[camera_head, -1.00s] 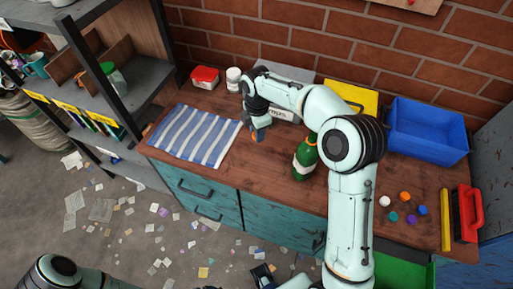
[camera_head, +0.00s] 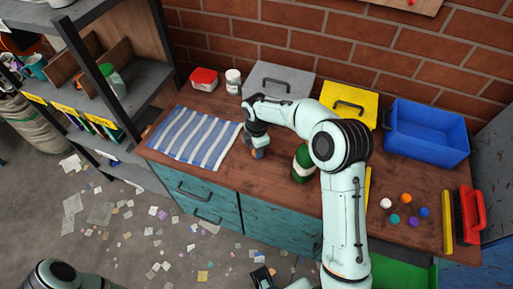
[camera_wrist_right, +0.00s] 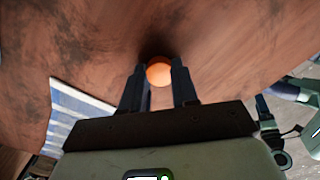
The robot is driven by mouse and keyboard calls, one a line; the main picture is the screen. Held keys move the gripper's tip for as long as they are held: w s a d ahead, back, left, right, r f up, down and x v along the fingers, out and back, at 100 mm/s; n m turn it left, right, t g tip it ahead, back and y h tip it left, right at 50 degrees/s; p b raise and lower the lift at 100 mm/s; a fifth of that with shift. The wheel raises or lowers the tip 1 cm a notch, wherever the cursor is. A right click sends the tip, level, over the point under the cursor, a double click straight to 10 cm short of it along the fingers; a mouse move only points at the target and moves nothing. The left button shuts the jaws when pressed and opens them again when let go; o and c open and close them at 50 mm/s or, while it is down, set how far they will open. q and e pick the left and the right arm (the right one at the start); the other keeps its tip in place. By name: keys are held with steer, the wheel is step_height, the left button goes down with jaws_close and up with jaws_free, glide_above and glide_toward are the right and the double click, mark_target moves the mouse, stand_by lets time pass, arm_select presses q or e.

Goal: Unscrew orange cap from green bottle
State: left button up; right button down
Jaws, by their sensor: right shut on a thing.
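The green bottle (camera_head: 301,172) with a white label stands on the wooden worktop in the head view. My right arm covers its top, so I cannot see its mouth. My right gripper (camera_head: 257,153) is left of the bottle, low over the worktop and apart from it. In the right wrist view, its two fingers are shut on a round orange cap (camera_wrist_right: 159,73). Bare worktop and a dark shadow show just beyond the cap; I cannot tell whether it touches the wood.
The striped cloth (camera_head: 197,137) lies left of my right gripper. Behind are a red-lidded tub (camera_head: 204,79), a white jar (camera_head: 233,82), a grey case (camera_head: 278,80) and a yellow case (camera_head: 349,103). A blue bin (camera_head: 428,133), loose round caps (camera_head: 405,198) and a red brush (camera_head: 470,213) are at right.

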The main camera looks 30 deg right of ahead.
steer(key=c, duration=0.8)
jaws_free()
steer(key=shift+f, duration=0.1)
steer(key=shift+c, duration=0.2)
step_height(320, 180, up, 12)
steer(key=p, duration=0.1)
